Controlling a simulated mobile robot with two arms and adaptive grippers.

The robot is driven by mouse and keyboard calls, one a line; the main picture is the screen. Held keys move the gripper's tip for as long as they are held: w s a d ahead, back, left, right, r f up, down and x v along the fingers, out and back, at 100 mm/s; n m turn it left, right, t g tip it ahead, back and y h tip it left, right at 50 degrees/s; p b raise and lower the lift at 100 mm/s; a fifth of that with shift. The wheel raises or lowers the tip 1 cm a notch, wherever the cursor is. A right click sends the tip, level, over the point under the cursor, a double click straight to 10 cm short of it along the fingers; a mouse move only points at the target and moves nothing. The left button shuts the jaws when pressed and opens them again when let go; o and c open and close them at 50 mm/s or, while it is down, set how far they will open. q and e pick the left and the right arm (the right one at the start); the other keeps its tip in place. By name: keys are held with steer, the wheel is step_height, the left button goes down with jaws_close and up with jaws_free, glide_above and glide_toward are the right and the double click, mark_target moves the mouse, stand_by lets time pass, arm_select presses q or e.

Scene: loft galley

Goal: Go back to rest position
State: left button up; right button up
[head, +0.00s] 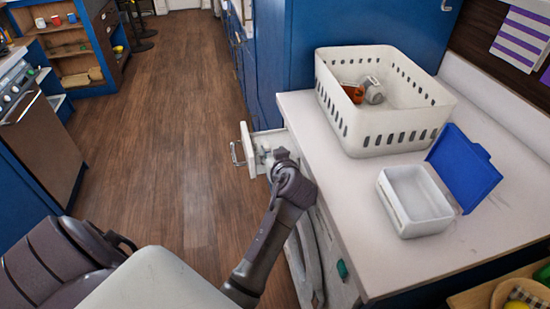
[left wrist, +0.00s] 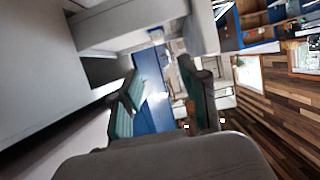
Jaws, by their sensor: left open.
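My left gripper (head: 280,160) is beside the counter's front, at a small white drawer (head: 246,148) that stands pulled out with its handle to the left. In the head view its fingers are small and partly hidden by the wrist. In the left wrist view the gripper (left wrist: 165,100) has its two green-padded fingers spread, with nothing held between them. Whether it touches the drawer I cannot tell. My right gripper is in no view.
On the white counter (head: 345,235) stand a white perforated basket (head: 385,140) with an orange and a grey item inside, and a white box (head: 415,222) with its blue lid (head: 463,165) open. The wooden floor (head: 170,120) is clear. An oven (head: 40,140) stands at left.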

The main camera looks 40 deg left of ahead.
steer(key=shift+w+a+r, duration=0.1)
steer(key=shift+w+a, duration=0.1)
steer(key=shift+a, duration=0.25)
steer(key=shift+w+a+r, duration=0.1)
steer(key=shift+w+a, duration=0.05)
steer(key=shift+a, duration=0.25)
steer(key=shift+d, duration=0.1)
